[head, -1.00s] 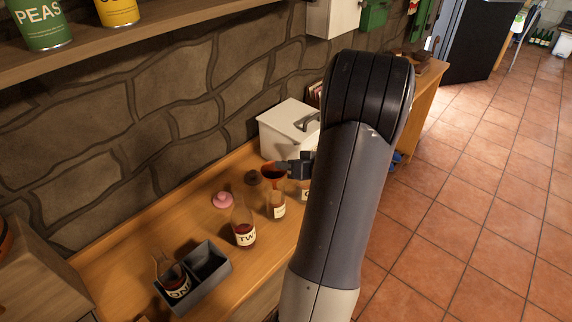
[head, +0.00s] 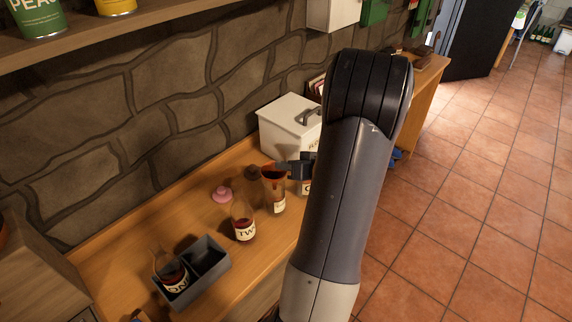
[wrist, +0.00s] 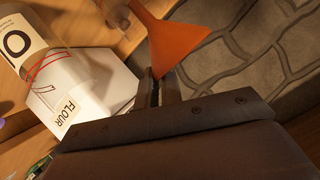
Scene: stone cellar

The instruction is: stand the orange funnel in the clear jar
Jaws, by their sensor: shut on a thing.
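The orange funnel (head: 272,171) is held by its wide end, mouth up, in my gripper (head: 285,170). In the wrist view the flared cone of the funnel (wrist: 184,45) sits at the fingertips (wrist: 160,84), which are shut on its rim. Its narrow end points to the upper left there. In the head view the clear jar (head: 278,205), with a pale label, stands upright directly below the funnel. The funnel overlaps the jar's top in this view. I cannot tell whether the spout is inside the neck or in front of it.
A bottle marked TW (head: 243,229), a pink lidded thing (head: 222,194) and a dark round thing (head: 252,173) stand close by. A grey divided tray (head: 208,279) holds another bottle. A white lidded bin (head: 289,127) stands behind. A labelled container (head: 305,188) is partly hidden by my arm.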

